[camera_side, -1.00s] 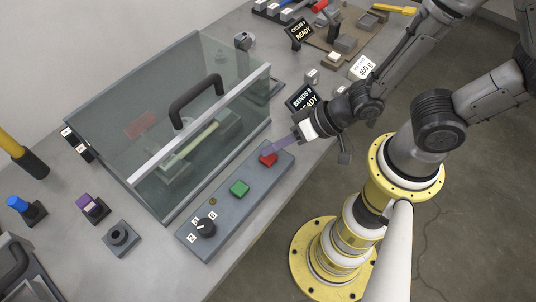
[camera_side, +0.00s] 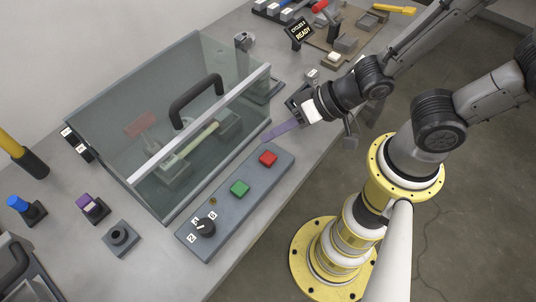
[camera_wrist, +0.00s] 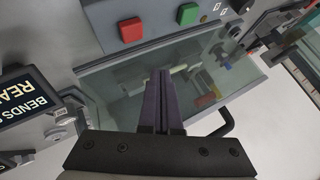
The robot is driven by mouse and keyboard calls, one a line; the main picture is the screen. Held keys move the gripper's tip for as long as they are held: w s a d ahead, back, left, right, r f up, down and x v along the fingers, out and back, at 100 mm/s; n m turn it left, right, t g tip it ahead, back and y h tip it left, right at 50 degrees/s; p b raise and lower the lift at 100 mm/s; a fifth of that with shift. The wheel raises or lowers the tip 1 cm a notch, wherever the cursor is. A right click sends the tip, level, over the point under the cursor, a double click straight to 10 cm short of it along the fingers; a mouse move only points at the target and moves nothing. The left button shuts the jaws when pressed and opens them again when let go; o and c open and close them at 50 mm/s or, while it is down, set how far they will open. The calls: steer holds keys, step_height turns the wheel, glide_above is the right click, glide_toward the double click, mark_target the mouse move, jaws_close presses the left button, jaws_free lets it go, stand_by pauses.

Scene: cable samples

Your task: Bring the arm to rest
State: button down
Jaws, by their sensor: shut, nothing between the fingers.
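My gripper (camera_side: 268,137) is shut and empty, with its long purple fingers together. In the side view it is raised above the back end of the control panel (camera_side: 222,222), apart from the red button (camera_side: 268,158). In the wrist view the shut fingers (camera_wrist: 161,82) point over the clear cover of the machine, with the red button (camera_wrist: 131,30) and the green button (camera_wrist: 188,14) beyond them. I cannot tell the exact height of the fingers above the panel.
A clear-covered machine (camera_side: 150,173) with a dark handle (camera_side: 196,98) stands left of the gripper. A dial (camera_side: 204,228) sits at the panel's front end. A "BENDS" display (camera_wrist: 25,97) shows in the wrist view. A "READY" display (camera_side: 301,31) stands farther back.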

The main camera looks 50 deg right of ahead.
stand_by(0.3)
steer(key=shift+w+d, duration=0.1)
steer(key=shift+d, duration=0.05)
steer(key=w+d+r+t, duration=0.1)
steer(key=r, duration=0.2)
steer(key=w+d+r+m+t+h, duration=0.1)
steer(key=w+d+r, duration=0.1)
steer(key=r, duration=0.1)
steer(key=w+d+r+m+t, duration=0.1)
steer(key=w+r, duration=0.1)
steer(key=r, duration=0.1)
steer(key=shift+d, duration=0.4)
steer(key=s+d+r+h, duration=0.5)
steer(key=d+r, duration=0.4)
steer(key=d, duration=0.2)
steer(key=s+f+n+g, duration=0.2)
steer(key=s+n+g, duration=0.1)
steer(key=s, duration=0.6)
steer(key=shift+a+f+n+g+y, duration=0.3)
steer(key=shift+f+n+g, duration=0.1)
steer(key=shift+g, duration=0.5)
